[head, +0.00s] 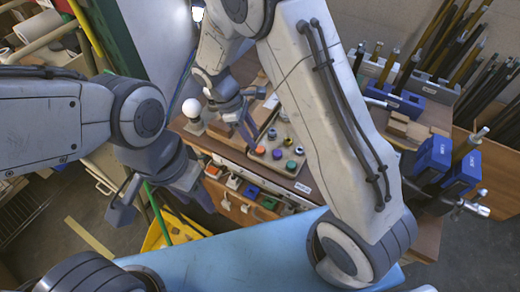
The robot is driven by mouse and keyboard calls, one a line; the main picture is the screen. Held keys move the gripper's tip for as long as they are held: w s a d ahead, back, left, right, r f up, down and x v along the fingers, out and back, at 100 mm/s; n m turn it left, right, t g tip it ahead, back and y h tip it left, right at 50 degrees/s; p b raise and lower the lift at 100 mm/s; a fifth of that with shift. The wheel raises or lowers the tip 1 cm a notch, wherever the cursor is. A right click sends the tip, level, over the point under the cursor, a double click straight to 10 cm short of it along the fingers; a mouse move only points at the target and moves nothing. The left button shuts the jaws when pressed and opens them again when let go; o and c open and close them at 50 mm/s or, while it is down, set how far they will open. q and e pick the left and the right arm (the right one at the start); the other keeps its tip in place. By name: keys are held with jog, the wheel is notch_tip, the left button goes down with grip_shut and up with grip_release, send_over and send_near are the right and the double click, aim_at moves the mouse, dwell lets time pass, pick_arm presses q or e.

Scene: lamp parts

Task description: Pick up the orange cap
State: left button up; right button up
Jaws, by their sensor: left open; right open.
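The orange cap (259,150) sits at the left edge of a tray (268,160) on the workbench, among other coloured caps. My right gripper (241,113) is open, above and behind the tray, close to the orange cap but apart from it in the picture. Its fingers point down toward the bench. My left gripper (160,198) is open and empty, off the bench's front left corner and away from the caps. My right arm's large link hides the right part of the bench.
A white bulb (191,108) stands on a base at the bench's left. A green cap (291,165) shares the tray. Blue clamps (448,160) are at the right, and tools stand in racks behind. A yellow bin (172,228) is on the floor.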

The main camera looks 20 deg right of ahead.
aim_at(261, 149)
jog(key=x, duration=0.5)
jog(key=shift+d+f+p, duration=0.1)
jog(key=shift+f+p, duration=0.05)
jog(key=shift+p, duration=0.15)
grip_shut()
